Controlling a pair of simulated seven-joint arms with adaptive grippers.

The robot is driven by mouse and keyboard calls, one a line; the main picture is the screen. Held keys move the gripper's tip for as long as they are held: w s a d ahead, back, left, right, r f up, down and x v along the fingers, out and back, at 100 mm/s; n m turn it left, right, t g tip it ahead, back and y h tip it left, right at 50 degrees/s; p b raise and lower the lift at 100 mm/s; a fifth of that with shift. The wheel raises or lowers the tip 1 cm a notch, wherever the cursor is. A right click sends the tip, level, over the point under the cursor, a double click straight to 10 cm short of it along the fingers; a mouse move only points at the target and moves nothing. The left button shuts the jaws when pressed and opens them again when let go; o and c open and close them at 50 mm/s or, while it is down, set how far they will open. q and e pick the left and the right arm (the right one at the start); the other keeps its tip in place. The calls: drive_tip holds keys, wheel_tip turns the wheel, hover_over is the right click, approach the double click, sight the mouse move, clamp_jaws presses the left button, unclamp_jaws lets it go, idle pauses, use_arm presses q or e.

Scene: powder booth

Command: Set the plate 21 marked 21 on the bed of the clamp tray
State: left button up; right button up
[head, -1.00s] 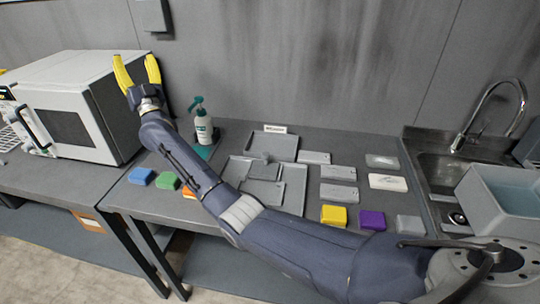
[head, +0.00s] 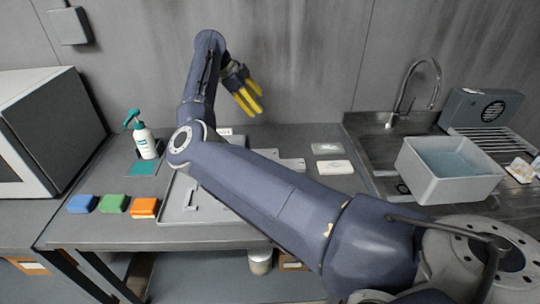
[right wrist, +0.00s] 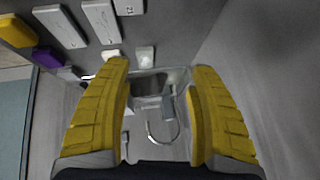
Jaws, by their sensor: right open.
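My right gripper (head: 248,98) is raised in front of the back wall in the head view, its yellow fingers apart. In the right wrist view the fingers (right wrist: 160,75) are open with nothing between them. The grey clamp tray (head: 182,212) lies on the bench in the head view, largely hidden behind my right arm. Grey plates, one (head: 293,164) just past the arm, lie to its right. Several grey plates (right wrist: 100,20) also show at the top of the right wrist view. My left gripper is not in view.
Blue (head: 82,204), green (head: 112,203) and orange (head: 144,207) blocks lie at the bench's front left. A pump bottle (head: 145,142) stands behind them. A sink with a tap (head: 408,92) and a grey water-filled tub (head: 447,182) are at the right.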

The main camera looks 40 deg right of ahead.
drive_tip(key=a+f+n+y, duration=0.1)
drive_tip(key=a+f+y, duration=0.2)
drive_tip(key=a+y, duration=0.1)
hover_over(262, 152)
drive_tip(key=a, duration=0.2)
drive_tip(key=f, duration=1.2)
drive_tip(key=shift+w+d, duration=0.1)
drive_tip(key=shift+w, duration=0.15)
drive_tip(key=shift+x, duration=2.6)
drive_tip(key=shift+s+d, duration=0.1)
drive_tip(key=shift+c, duration=0.4)
drive_tip(key=c, duration=1.1)
drive_tip(key=shift+c, duration=0.3)
drive_tip(key=shift+r, duration=0.2)
